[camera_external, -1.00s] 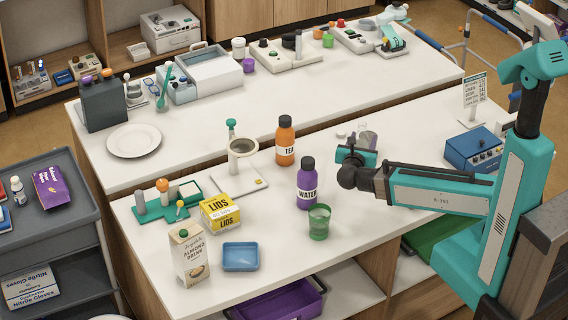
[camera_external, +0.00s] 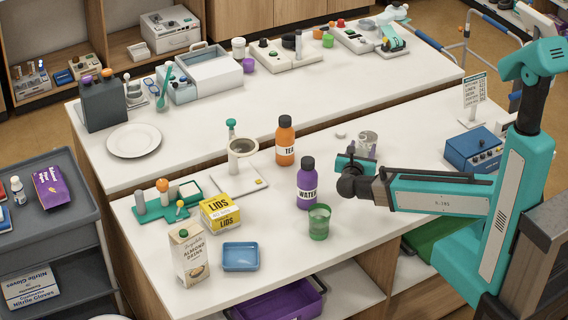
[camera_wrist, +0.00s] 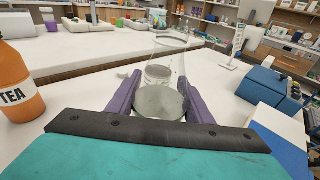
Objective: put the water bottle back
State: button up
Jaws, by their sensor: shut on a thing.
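The water bottle (camera_external: 306,187) is purple with a dark cap and a white WATER label. It stands upright on the near counter, left of my gripper (camera_external: 360,158) in the external view and apart from it. My gripper's purple fingers (camera_wrist: 161,96) are closed around a clear glass vessel (camera_wrist: 168,50) in the wrist view. This glass (camera_external: 368,142) shows just beyond the gripper in the external view. I cannot tell whether it touches the counter. The water bottle is not seen in the wrist view.
An orange TEA bottle (camera_external: 285,142) stands behind the water bottle. A green cup (camera_external: 319,222) stands just in front of it. A white stand with a cup (camera_external: 243,160), a yellow LIDS box (camera_external: 220,213) and a blue tray (camera_external: 240,257) are left. A blue device (camera_external: 474,149) is right.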

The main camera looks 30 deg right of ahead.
jog(key=shift+f, duration=0.15)
jog(key=o, duration=1.2)
jog(key=shift+b+v, duration=0.45)
jog(key=shift+v, duration=0.5)
jog(key=shift+b+v, duration=1.2)
jog(key=shift+v, duration=3.9)
jog(key=shift+w+d, duration=0.1)
jog(key=shift+p+x, duration=1.3)
jog(key=shift+x, duration=3.7)
